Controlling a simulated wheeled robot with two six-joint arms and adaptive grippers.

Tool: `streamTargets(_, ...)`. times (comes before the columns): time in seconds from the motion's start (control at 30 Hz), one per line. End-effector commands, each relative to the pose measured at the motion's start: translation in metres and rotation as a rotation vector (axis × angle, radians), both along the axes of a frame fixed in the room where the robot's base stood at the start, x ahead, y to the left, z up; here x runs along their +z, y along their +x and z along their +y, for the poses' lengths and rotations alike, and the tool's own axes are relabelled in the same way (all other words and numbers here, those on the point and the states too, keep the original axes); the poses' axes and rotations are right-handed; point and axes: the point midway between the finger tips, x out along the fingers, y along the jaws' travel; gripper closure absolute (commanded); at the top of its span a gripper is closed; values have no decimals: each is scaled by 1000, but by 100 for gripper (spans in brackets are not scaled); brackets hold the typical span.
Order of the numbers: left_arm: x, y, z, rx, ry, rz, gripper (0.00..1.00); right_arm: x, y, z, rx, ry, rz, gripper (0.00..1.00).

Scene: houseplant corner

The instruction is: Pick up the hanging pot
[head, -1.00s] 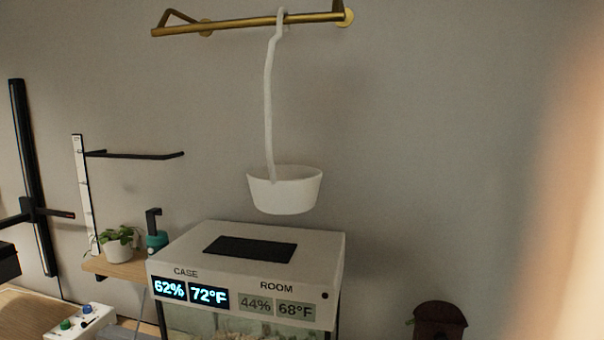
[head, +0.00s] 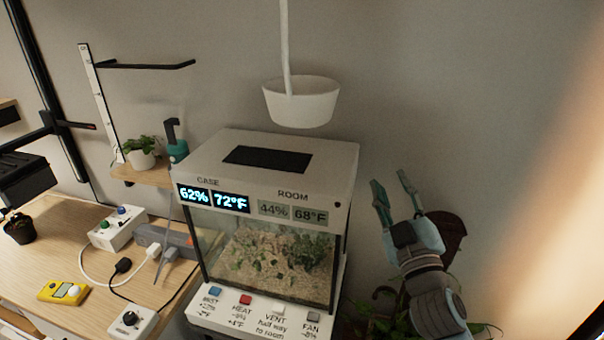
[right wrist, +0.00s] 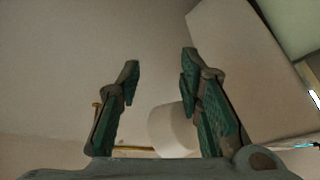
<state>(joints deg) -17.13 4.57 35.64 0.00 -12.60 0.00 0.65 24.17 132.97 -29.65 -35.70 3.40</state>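The hanging pot (head: 301,104) is a white tapered bowl on a white strap (head: 285,45). It hangs above the glass case in the head view, clear of its lid. My right gripper (head: 391,186) is to the right of the case and lower than the pot, fingers pointing up, open and empty. In the right wrist view the pot (right wrist: 172,130) shows beyond the open fingers (right wrist: 160,72), partly hidden by the right finger. The strap's top is out of the head view. My left gripper is not in view.
The case's white lid (head: 340,160) lies below the pot. A wall arm (head: 145,66) sticks out at left, above a potted plant (head: 140,158) and a teal bottle (head: 178,150) on a shelf. A dark brown object (head: 452,232) is behind my right gripper.

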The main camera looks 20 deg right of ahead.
Motion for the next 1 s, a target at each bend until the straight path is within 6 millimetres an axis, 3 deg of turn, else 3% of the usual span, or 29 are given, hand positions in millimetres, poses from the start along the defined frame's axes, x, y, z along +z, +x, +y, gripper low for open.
streamTargets(0.03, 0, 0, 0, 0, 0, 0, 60, 72, 1, 13, 41, -169, -208, 67)
streamTargets(0.07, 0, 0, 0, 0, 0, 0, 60, 120, -6, 29, 74, -315, -357, 67)
streamTargets(0.1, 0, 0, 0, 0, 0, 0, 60, 180, -25, 59, 117, -559, -563, 67)
streamTargets(0.13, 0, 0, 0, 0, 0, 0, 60, 215, -43, 85, 148, -779, -700, 67)
streamTargets(0.2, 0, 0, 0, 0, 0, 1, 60, 250, -74, 131, 178, -1284, -899, 67)
streamTargets(0.27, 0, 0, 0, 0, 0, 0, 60, 251, -77, 141, 173, -1662, -907, 67)
streamTargets(0.3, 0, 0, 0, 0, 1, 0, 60, 250, -72, 135, 163, -1863, -859, 67)
streamTargets(0.43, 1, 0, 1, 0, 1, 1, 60, 250, -60, 98, 125, -2224, -651, 67)
streamTargets(0.53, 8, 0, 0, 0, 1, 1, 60, 252, -49, 93, 124, -2293, -583, 67)
streamTargets(0.8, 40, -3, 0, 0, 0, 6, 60, 253, -2, 144, 130, -2289, -585, 67)
streamTargets(1.0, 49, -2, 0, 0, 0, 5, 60, 248, 18, 161, 130, -2290, -583, 67)
